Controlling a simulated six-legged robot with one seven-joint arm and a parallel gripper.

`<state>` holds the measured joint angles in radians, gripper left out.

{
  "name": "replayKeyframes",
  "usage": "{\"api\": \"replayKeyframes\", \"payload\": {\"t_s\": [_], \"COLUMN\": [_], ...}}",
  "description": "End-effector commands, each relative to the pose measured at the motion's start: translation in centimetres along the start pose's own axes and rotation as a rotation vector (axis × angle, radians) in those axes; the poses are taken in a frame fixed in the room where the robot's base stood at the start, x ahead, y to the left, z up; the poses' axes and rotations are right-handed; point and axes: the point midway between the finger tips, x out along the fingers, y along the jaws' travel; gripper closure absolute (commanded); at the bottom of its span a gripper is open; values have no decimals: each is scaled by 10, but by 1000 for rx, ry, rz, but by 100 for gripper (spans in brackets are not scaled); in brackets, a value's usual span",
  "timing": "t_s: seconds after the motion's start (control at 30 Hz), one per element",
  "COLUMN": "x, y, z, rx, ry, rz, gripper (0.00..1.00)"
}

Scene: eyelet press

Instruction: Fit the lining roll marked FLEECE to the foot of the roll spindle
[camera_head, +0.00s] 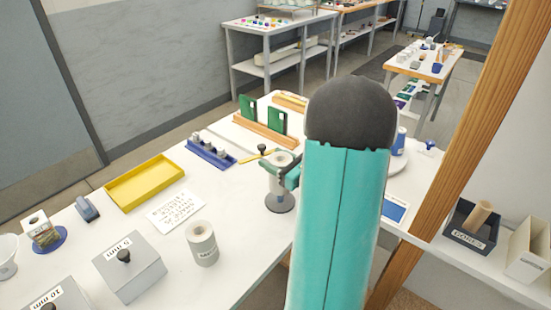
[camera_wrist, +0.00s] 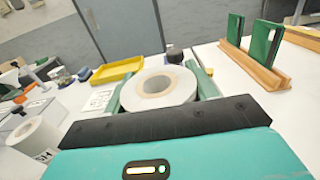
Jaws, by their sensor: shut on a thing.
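My gripper (camera_head: 284,172) is shut on a white roll (camera_head: 281,160) with a hollow core, at the front of the white table. In the wrist view the green fingers of my gripper (camera_wrist: 159,80) press either side of this roll (camera_wrist: 158,99); its marking does not show. Below it in the head view is a grey upright piece with a dark round foot (camera_head: 279,205); whether it is the roll spindle, and whether the roll touches it, I cannot tell. A second white roll (camera_head: 203,248) stands on the table to the left, its label too small to read.
Green plates stand in a wooden rack (camera_head: 265,132) behind. A wooden post (camera_head: 480,110) rises at right, near a dark bin (camera_head: 468,233).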

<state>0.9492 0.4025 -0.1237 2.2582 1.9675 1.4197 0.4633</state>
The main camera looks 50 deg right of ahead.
Motion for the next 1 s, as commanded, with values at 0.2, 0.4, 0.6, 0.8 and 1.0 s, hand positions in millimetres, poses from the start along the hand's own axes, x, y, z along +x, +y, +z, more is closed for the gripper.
{"api": "replayKeyframes", "payload": {"t_s": [0.2, 0.4, 0.6, 0.8, 1.0], "x": [0, 0, 0, 0, 0], "y": [0, 0, 0, 0, 0], "z": [-4, -7, -11, -15, -18], "rx": [1, 1, 0, 0, 0], "ry": [0, 0, 0, 0, 0], "rz": [0, 0, 0, 0, 0], "gripper": [70, 70, 70, 70, 70]}}
